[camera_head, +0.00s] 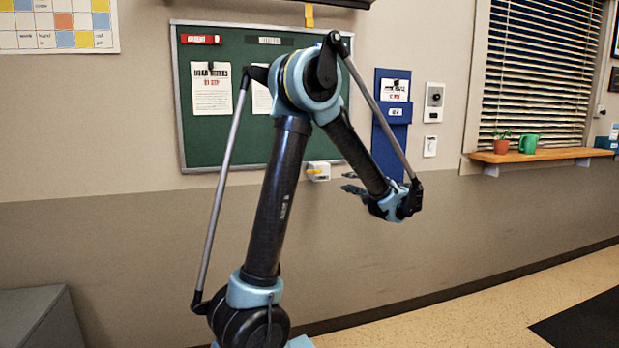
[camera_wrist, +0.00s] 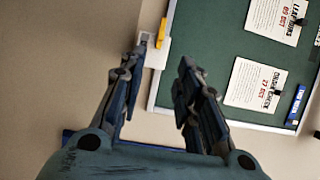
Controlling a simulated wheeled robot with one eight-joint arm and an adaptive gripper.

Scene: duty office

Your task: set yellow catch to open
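The yellow catch (camera_head: 314,171) is a small yellow piece on a white box (camera_head: 322,174) fixed to the wall just below the green board's lower edge. In the wrist view the catch (camera_wrist: 162,33) is a yellow bar at the upper side of the white box (camera_wrist: 155,57). My gripper (camera_head: 349,183) is to the right of the box in the head view. In the wrist view my gripper (camera_wrist: 163,60) is open, its fingers apart with nothing between them. The left fingertip overlaps part of the box; I cannot tell whether they touch.
The green board (camera_head: 226,130) carries pinned papers. A blue wall holder (camera_head: 388,150) hangs right of it, behind my arm. White wall units (camera_head: 434,103) and a wooden shelf (camera_head: 545,155) with a plant and green mug are farther right. The wall below is clear.

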